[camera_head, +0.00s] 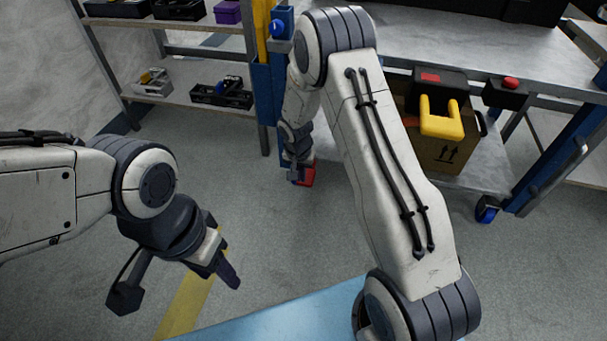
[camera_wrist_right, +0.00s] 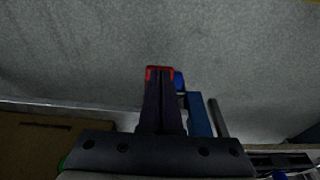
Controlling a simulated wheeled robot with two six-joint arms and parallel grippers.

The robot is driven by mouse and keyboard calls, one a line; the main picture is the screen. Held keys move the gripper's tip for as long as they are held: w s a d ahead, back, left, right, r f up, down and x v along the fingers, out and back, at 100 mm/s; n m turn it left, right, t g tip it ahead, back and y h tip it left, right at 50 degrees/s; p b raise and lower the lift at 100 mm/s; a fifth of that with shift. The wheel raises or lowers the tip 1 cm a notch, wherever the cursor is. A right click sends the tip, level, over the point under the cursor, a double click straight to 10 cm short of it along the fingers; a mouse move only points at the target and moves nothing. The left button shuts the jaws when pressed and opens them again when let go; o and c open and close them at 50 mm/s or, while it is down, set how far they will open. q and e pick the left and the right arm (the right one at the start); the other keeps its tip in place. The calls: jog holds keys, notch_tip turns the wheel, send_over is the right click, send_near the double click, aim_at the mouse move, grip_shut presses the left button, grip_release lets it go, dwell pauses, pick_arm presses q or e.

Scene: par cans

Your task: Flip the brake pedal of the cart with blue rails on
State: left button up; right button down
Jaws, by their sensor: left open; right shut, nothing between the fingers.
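The cart with blue rails (camera_head: 560,150) stands at the upper right, with a grey top and lower shelf. A red brake pedal (camera_head: 308,175) shows near the floor by its left leg. My right gripper (camera_head: 296,172) is shut and empty, pointing down right at the pedal and partly hiding it. In the right wrist view, the red pedal (camera_wrist_right: 158,71) shows at and around the fingertips (camera_wrist_right: 160,80), beside a blue caster part (camera_wrist_right: 180,81). Contact cannot be told. My left gripper (camera_head: 178,287) is open and empty over the floor at lower left, far from the cart.
A cardboard box (camera_head: 452,150) and a yellow-handled item (camera_head: 441,118) are at the cart. A blue caster (camera_head: 487,208) stands under its right side. A shelf rack (camera_head: 185,95) with trays stands at upper left. The floor between is clear, with a yellow stripe (camera_head: 190,305).

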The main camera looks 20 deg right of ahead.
jog(key=shift+s+a+r, duration=0.25)
jog(key=shift+s+r, duration=0.1)
jog(key=shift+r, duration=0.15)
jog(key=shift+s+a+r, duration=0.25)
jog(key=shift+s+r, duration=0.05)
jog(key=shift+r, duration=0.2)
